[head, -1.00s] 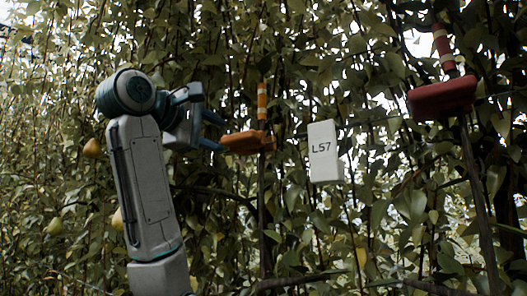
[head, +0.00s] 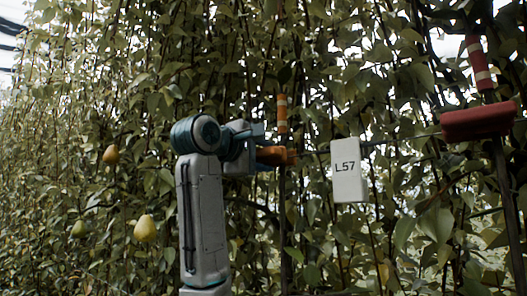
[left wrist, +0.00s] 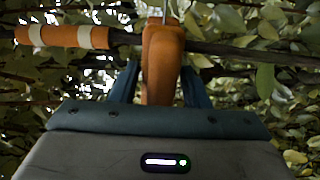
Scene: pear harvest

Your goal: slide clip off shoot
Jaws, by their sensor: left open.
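An orange clip (head: 281,156) sits on a thin upright shoot (head: 284,220), just below an orange-and-white striped band (head: 282,112). My left gripper (head: 264,150) is open at the clip's left end in the head view. In the left wrist view the clip (left wrist: 161,62) lies between the two blue fingers of the left gripper (left wrist: 160,84), one on each side. I cannot tell whether the fingers touch it. The shoot (left wrist: 235,51) crosses beyond the clip, and the striped band (left wrist: 62,36) shows at left. My right gripper is not in view.
A white tag marked L57 (head: 348,170) hangs right of the clip. A red clip (head: 478,122) sits on another stem at far right, below a red-and-white band (head: 478,65). Yellow pears (head: 146,228) hang at left. Dense leaves fill the background.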

